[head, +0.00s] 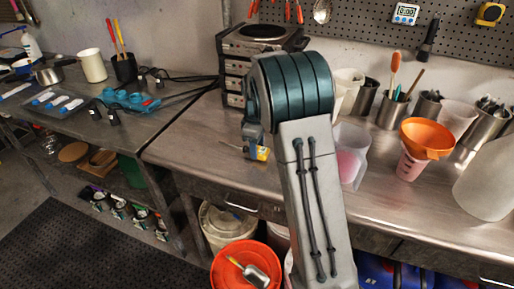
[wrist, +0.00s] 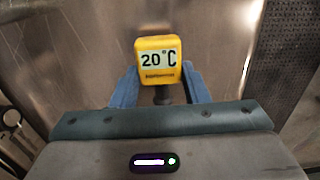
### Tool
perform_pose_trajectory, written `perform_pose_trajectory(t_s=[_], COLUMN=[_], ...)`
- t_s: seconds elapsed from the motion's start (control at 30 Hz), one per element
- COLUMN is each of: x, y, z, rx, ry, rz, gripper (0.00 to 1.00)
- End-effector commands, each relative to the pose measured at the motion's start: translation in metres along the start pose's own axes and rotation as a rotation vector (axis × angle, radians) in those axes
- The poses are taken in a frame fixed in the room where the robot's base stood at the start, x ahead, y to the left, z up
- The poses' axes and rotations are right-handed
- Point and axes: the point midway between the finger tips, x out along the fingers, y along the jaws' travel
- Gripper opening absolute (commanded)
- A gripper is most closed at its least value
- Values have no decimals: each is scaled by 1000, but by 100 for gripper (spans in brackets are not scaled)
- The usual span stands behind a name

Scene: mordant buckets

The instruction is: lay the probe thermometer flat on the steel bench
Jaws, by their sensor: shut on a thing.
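The probe thermometer has a yellow head (head: 262,153) at my gripper (head: 252,146), low over the front of the steel bench (head: 205,130) in the head view. A thin stem seems to run left from the gripper. In the wrist view the yellow head (wrist: 158,48) reads 20 °C, and my gripper's blue fingers (wrist: 160,92) are shut on the thermometer from both sides. Its lower part is hidden by the gripper. The bench (wrist: 85,40) fills the background there. I cannot tell whether the thermometer touches the bench.
A hot plate stack (head: 258,40) stands behind my arm. A clear jug (head: 350,150) with pink contents and an orange funnel (head: 427,138) on a cup stand to the right. The bench left of my gripper is clear. An orange bucket (head: 228,280) stands on the floor below.

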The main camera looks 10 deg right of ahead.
Motion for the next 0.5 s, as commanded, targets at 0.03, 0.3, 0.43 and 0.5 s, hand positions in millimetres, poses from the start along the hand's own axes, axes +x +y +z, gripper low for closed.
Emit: perform_pose_trajectory(t_s=[0.03, 0.3, 0.43, 0.5], x=[6, 11, 14, 15], y=[0, 0, 0, 0], z=[0, 0, 0, 0], rx=[0, -1, -1, -1], ry=[-1, 1, 1, 1], rz=[-1, 0, 0, 1], gripper=[15, 15, 15, 46])
